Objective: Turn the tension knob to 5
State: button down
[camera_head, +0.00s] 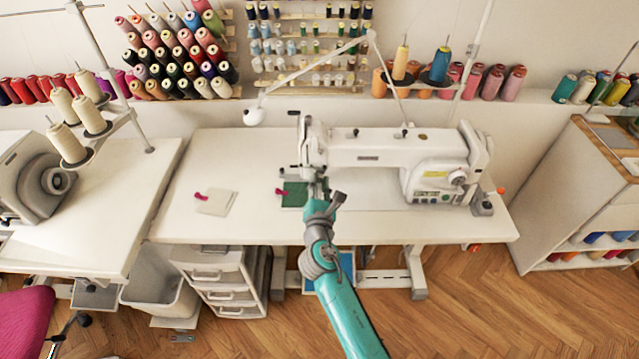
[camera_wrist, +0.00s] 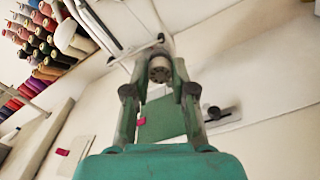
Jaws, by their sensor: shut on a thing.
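The white sewing machine (camera_head: 375,149) stands on the white table, its needle head at the left end. My gripper (camera_head: 317,182) reaches up to the front of that head. In the wrist view my gripper (camera_wrist: 160,72) has its two green fingers on either side of a small grey round knob (camera_wrist: 160,68) and is shut on it. This appears to be the tension knob. Its markings are too small to read, so I cannot tell its setting. In the head view my arm and gripper hide the knob.
A green cloth (camera_head: 294,194) with a pink clip lies beneath the needle head. A beige cloth (camera_head: 217,202) lies to the left on the sewing table (camera_head: 240,150). The tabletop left of the machine is mostly clear.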

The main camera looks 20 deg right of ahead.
jog(key=shift+f+n, duration=0.1)
jog(key=shift+n, duration=0.2)
jog(key=c, duration=1)
grip_release()
jog(key=shift+o, duration=0.2)
jog(key=shift+s, duration=0.1)
jog(key=v, duration=1.2)
